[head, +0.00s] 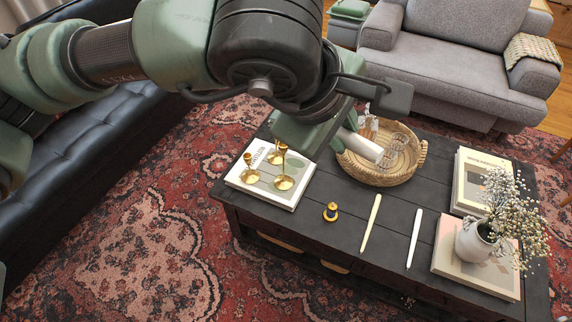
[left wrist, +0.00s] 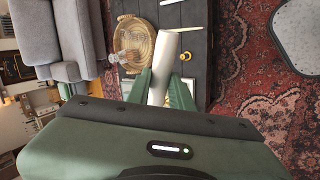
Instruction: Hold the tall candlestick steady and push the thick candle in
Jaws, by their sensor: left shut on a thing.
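The thick white candle (head: 363,148) is held tilted in my left gripper (head: 343,133), above the coffee table near the wicker tray. In the left wrist view the candle (left wrist: 166,58) stands out between the two green fingers of my left gripper (left wrist: 162,88). Three brass candlesticks stand upright on a white book at the table's left end: the tall candlestick (head: 283,169), one at left (head: 250,171) and one behind (head: 274,156). They are left of and apart from the candle; no gripper touches them. My right gripper is out of view.
The dark coffee table (head: 330,255) also bears a round wicker tray (head: 375,180) with glassware, a small brass-and-black piece (head: 330,212), a cream taper (head: 371,222), a white taper (head: 414,238), books and a flower vase (head: 474,243). A black sofa and grey armchair stand around.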

